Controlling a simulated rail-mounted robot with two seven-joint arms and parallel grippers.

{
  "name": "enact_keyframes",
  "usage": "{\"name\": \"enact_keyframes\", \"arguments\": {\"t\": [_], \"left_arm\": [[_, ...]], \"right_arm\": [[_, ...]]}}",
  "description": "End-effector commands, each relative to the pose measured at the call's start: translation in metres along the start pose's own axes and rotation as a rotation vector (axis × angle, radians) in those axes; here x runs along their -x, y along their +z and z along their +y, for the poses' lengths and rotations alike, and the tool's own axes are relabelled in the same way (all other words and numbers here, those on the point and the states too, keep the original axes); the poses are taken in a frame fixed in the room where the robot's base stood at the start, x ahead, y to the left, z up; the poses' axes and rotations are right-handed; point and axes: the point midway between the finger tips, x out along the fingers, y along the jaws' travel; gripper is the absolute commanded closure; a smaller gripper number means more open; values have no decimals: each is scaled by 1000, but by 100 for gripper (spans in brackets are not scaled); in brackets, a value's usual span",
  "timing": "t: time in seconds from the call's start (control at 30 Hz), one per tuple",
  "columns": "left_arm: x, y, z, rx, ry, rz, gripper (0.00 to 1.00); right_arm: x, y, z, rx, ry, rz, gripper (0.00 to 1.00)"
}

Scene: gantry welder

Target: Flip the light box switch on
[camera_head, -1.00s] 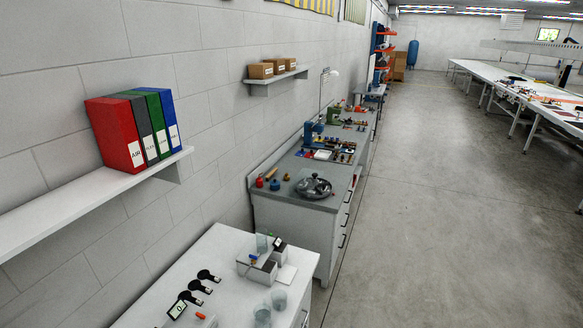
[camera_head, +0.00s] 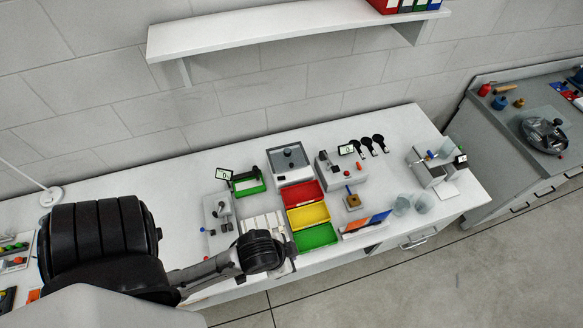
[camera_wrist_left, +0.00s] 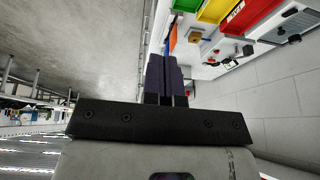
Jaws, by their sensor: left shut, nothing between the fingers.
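A pale box with a grey top (camera_head: 289,160) stands at the back middle of the white bench; it may be the light box, but I cannot be sure. What seems to be the same box shows in the left wrist view (camera_wrist_left: 298,24), with small dark parts on it. No switch can be clearly made out. My left arm reaches over the bench's front edge; its gripper is hidden in the head view. In the left wrist view my left gripper (camera_wrist_left: 166,62) is shut and empty, apart from the bench things. My right gripper is not in view.
Red (camera_head: 304,194), yellow (camera_head: 308,216) and green (camera_head: 316,237) bins stand in front of the box. A green-framed device (camera_head: 248,183) is left of it. A grey instrument (camera_head: 341,168) is to its right. A shelf (camera_head: 270,27) hangs above. Floor is clear at lower right.

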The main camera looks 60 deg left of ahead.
Motion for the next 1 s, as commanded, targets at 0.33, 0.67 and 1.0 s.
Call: {"name": "enact_keyframes", "arguments": {"t": [0.33,0.67,1.0], "left_arm": [[-27,-162,-130,-80,-309,295,100],[-79,-194,-344,314,-426,-3,100],[-152,-77,-385,1104,-330,-482,100]], "right_arm": [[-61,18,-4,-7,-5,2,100],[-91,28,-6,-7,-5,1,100],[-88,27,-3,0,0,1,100]]}}
